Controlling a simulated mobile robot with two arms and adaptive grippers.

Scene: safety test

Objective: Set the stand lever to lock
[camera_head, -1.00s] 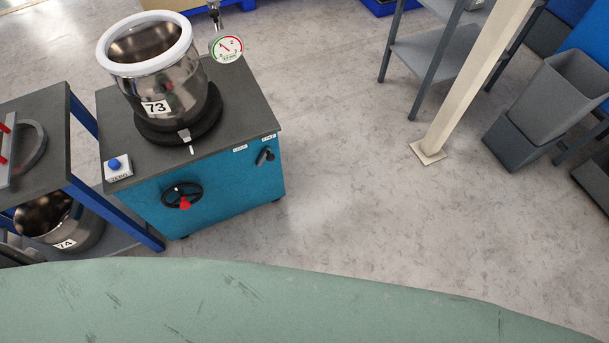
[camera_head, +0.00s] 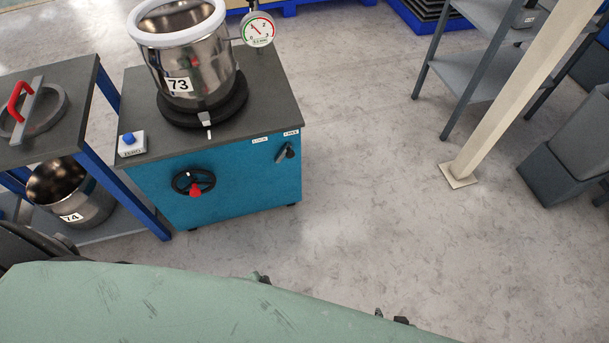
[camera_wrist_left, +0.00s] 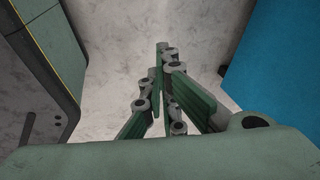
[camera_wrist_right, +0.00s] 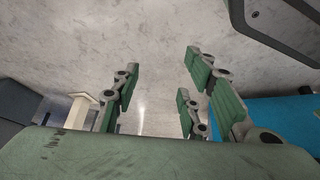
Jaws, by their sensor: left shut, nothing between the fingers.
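The stand is a blue cabinet (camera_head: 235,190) with a dark top at the upper left of the head view. Its small dark lever (camera_head: 285,152) sits at the upper right of the blue front, tilted up and to the right. Two small white labels, a left label (camera_head: 260,139) and a right label (camera_head: 291,133), lie above it, too blurred to read surely. My left gripper (camera_wrist_left: 162,75) is shut and empty, with blue surface to its right in the left wrist view. My right gripper (camera_wrist_right: 160,88) is open and empty. Both grippers are well apart from the lever.
A steel pot marked 73 (camera_head: 195,65), a dial gauge (camera_head: 258,29), a blue button box (camera_head: 131,144) and a black handwheel (camera_head: 187,182) are on the stand. A cart (camera_head: 85,90) stands left. A post (camera_head: 510,100) and a shelf (camera_head: 490,75) stand right. Floor between is clear.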

